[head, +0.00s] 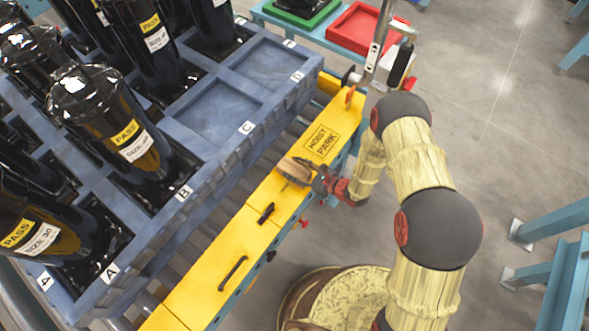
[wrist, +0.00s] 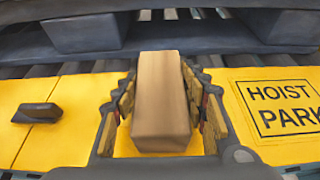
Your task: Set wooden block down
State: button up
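The wooden block (wrist: 162,100) is a plain brown oblong, lying lengthwise away from me between the fingers of my gripper (wrist: 160,85). The fingertips are close against its two long sides near the far end; nearer the palm, narrow yellow strips show beside it. In the head view the block (head: 294,169) is at the yellow beam (head: 231,268), just left of the HOIST PARK label, with my gripper (head: 308,172) coming in from the right. I cannot tell whether its underside touches the yellow surface.
The HOIST PARK marking (wrist: 286,107) is right of the gripper. A black latch (wrist: 38,113) is to the left. A blue pallet (head: 222,108) with black compressors and empty pockets C and D lies behind. A hoist handle (head: 402,62) hangs by the beam's far end.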

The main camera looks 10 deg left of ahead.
jog(key=o, duration=0.5)
jog(key=shift+r, duration=0.1)
jog(key=shift+s+d+r+p, duration=0.1)
jog(key=shift+d+r+p, duration=0.1)
jog(key=shift+d+p, duration=0.1)
jog(key=p+v, duration=0.3)
jog(key=v, duration=0.8)
jog(key=shift+s+d, duration=0.15)
jog(key=s+r+n+g, duration=0.25)
jog(key=r+n, duration=0.35)
jog(key=r, duration=0.7)
jog(key=s+r+n+g, duration=0.1)
jog(key=r+n+g, duration=0.35)
jog(key=r, duration=0.75)
jog(key=s+d+r+n+t+h, duration=0.2)
jog(key=s+d+r+n+h, duration=0.2)
jog(key=d+r, duration=0.3)
jog(key=s+d+r+n+t+h, duration=0.3)
jog(key=s+d+r+n+h, duration=0.1)
jog(key=d+r, duration=0.3)
jog(key=s+d+r+n+t+h, duration=0.2)
jog(key=s+d+r+n+h, duration=0.2)
jog(key=d+r, duration=0.3)
jog(key=shift+s+d+r+t, duration=0.1)
jog(key=shift+s+r+t, duration=0.25)
jog(key=shift+r, duration=0.25)
